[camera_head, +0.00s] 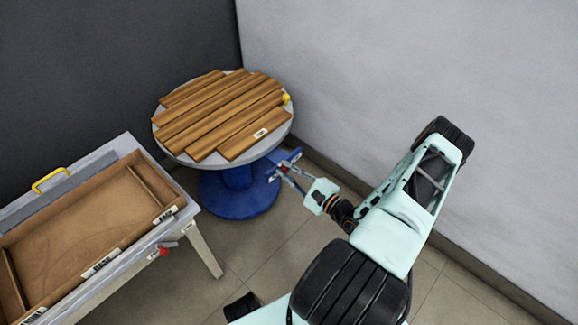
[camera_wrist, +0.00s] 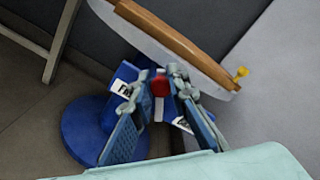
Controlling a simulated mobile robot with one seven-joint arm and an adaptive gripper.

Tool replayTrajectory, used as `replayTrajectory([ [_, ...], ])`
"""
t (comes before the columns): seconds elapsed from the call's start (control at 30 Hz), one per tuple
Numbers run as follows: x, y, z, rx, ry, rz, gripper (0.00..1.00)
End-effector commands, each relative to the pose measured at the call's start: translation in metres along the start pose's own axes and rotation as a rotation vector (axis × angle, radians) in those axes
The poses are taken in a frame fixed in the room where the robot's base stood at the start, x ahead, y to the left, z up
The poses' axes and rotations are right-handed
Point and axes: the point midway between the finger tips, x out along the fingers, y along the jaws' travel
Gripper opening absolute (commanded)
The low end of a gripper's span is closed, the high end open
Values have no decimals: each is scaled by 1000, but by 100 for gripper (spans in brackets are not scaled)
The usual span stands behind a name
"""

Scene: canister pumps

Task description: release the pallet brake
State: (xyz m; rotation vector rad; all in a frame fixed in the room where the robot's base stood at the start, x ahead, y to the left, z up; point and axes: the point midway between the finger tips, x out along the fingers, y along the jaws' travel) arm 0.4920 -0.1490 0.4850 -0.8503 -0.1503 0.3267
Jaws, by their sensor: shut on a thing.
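The round pallet (camera_head: 281,126) has a grey rim and wooden slats on top, and stands on a blue pedestal (camera_head: 240,192). A blue bracket (camera_head: 293,155) sticks out low on its right side. A red brake knob (camera_wrist: 160,86) shows at this bracket in the wrist view. My gripper (camera_head: 282,172) reaches in from the right below the pallet's rim. In the wrist view my gripper (camera_wrist: 161,79) has its two fingers on either side of the red knob and is shut on it. White labels beside it are partly hidden by the fingers.
A yellow knob (camera_head: 287,99) sits on the pallet's rim, just above my gripper's side. A table with a brown shallow tray (camera_head: 75,231), a yellow handle (camera_head: 50,180) and a red knob (camera_head: 163,251) stands at left. Grey walls close in behind and at right. Tiled floor is free between.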

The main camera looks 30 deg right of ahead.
Motion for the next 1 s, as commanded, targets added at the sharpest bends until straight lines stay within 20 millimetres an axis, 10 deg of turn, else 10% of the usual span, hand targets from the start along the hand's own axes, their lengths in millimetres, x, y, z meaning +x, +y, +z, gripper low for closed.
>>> replayTrajectory([
  [0.7,-2,7,0,-81,4,4,0],
  [0.8,-1,7,0,-81,4,4,24],
  [1.0,-1,6,0,-81,2,2,34],
])
